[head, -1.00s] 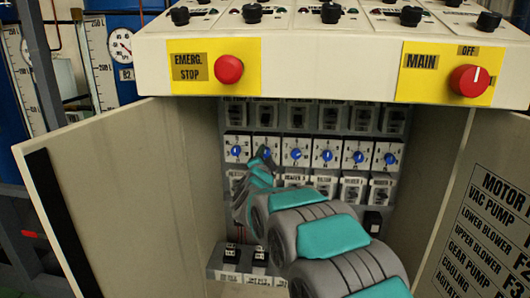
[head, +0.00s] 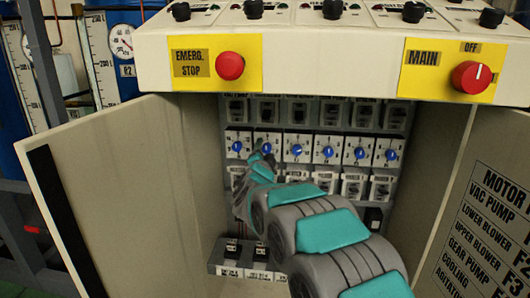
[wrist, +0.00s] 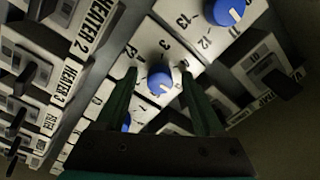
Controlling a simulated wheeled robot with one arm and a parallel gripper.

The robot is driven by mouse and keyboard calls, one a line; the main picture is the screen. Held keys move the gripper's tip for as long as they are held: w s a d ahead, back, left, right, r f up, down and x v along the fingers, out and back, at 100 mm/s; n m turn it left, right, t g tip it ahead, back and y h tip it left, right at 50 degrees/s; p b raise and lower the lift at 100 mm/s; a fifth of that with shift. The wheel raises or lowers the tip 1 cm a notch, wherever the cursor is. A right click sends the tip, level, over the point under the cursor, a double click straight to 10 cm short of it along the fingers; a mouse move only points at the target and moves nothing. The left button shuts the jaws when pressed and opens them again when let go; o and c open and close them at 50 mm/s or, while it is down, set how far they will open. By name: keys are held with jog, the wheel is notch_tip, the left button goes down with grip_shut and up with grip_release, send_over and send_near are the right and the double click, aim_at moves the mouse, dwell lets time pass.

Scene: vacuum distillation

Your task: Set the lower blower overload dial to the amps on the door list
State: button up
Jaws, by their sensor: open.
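A row of blue overload dials runs across the open cabinet in the head view. The second dial from the left (head: 267,147) is partly behind my gripper (head: 257,149). In the wrist view my gripper (wrist: 160,84) is open, with one dark green finger on each side of a blue dial (wrist: 160,80) on a white numbered plate. I cannot tell whether the fingers touch it. The dial has a pale pointer mark. Another blue dial (wrist: 228,11) shows at the upper right. The door list (head: 492,215) names the lower blower, but its amps are cut off by the picture edge.
The left cabinet door (head: 110,190) and right door stand open on either side of my arm. The emergency stop button (head: 230,65) and main switch (head: 471,77) are on the panel above. Rows of breakers sit above and below the dials; black switches (head: 232,248) stand low down.

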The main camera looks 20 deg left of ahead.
jog(key=b+v, duration=0.1)
jog(key=v, duration=0.6)
jog(key=shift+s+d, duration=0.15)
jog(key=shift+s, duration=0.2)
dwell(0.4)
jog(key=s+d+f+n+g, duration=0.2)
jog(key=s+d+f+g, duration=0.15)
jog(key=s+d, duration=0.35)
jog(key=s+d+f+n+g, duration=0.3)
jog(key=s+d+g, duration=0.15)
jog(key=d, duration=0.55)
jog(key=s+d+f+n+g, duration=0.2)
jog(key=s+d+f+g, duration=0.15)
jog(key=s+d, duration=0.35)
jog(key=s+d+f+g+h, duration=0.1)
jog(key=s+d+f+g, duration=0.1)
jog(key=s+d, duration=0.4)
jog(key=s+d+f+n+g+h, duration=0.1)
jog(key=s+d, duration=0.6)
jog(key=s, duration=0.7)
jog(key=s+d+f+g+h, duration=0.2)
jog(key=s+d+g, duration=0.3)
jog(key=s, duration=0.5)
jog(key=shift+d+f, duration=0.35)
jog(key=shift+d, duration=0.85)
